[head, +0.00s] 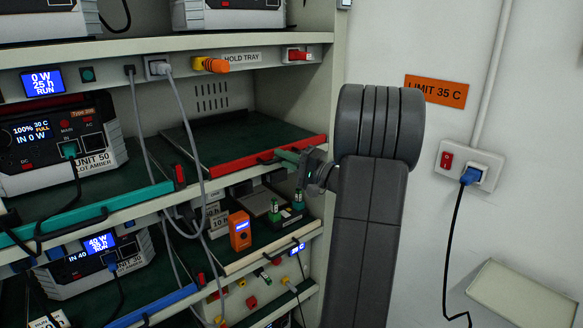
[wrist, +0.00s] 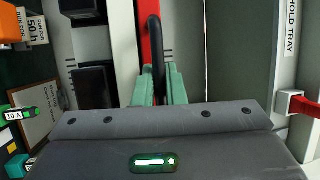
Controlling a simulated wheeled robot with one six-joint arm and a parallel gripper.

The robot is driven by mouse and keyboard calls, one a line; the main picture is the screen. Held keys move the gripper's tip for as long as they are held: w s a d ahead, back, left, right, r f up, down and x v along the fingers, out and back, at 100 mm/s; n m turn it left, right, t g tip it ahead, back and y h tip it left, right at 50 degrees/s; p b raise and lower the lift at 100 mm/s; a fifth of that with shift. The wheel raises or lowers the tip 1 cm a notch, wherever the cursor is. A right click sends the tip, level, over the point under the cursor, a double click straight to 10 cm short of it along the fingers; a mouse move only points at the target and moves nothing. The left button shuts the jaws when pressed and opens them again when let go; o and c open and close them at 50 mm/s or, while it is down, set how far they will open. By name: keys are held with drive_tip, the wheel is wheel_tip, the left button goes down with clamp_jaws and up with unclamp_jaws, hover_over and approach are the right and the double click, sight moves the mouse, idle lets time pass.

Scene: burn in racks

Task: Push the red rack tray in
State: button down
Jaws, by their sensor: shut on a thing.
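The red rack tray (head: 240,157) is the shelf with the red front edge below the "HOLD TRAY" label, and no unit stands on it. Its red edge (wrist: 143,40) and black handle (wrist: 154,55) also show in the wrist view. My gripper (head: 292,157) is at the right part of that red edge. In the wrist view, the green fingers of my gripper (wrist: 160,85) are shut on the black handle. Part of the handle is hidden between the fingers.
A teal-edged tray (head: 95,210) with a unit (head: 60,145) is to the left. Grey cables (head: 185,120) hang in front of the red tray's left side. An orange meter (head: 239,230) stands on the shelf below. A wall socket (head: 470,165) is at right.

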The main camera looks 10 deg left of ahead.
drive_tip(key=c, duration=1.8)
unclamp_jaws()
drive_tip(key=shift+w+a, duration=0.1)
drive_tip(key=b+v, duration=0.3)
drive_tip(key=v, duration=1.1)
drive_tip(key=shift+b, duration=0.35)
drive_tip(key=shift+a+r, duration=0.1)
drive_tip(key=shift+a, duration=0.05)
